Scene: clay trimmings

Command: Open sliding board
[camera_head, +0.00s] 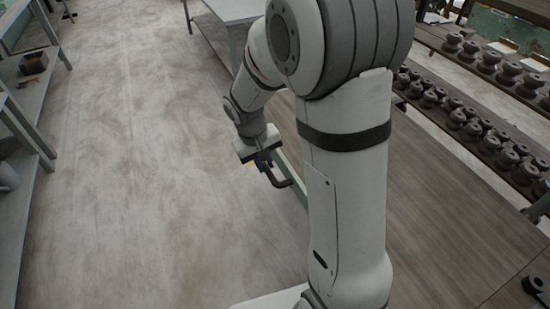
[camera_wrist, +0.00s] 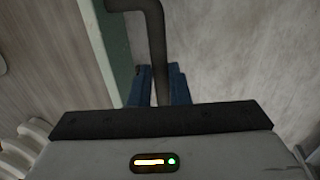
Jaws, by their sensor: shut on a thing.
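My gripper (camera_head: 263,163) hangs at the end of my arm, left of the arm column in the head view. In the wrist view its two blue fingers (camera_wrist: 160,84) are shut on a dark, bent bar handle (camera_wrist: 155,40), one finger on each side. The handle (camera_head: 281,183) also shows in the head view, just below the gripper. A green board (camera_wrist: 117,58) runs beside the handle; the handle's upper end reaches toward it. In the head view only a narrow green strip of the board (camera_head: 294,181) shows; my arm hides the rest.
A wood-grained tabletop (camera_head: 440,220) lies right of the board. Racks with several dark clay pieces (camera_head: 480,125) stand at the upper right. A grey table (camera_head: 232,10) is at the top. Shelves (camera_head: 40,75) line the left. The pale floor (camera_head: 140,160) between is clear.

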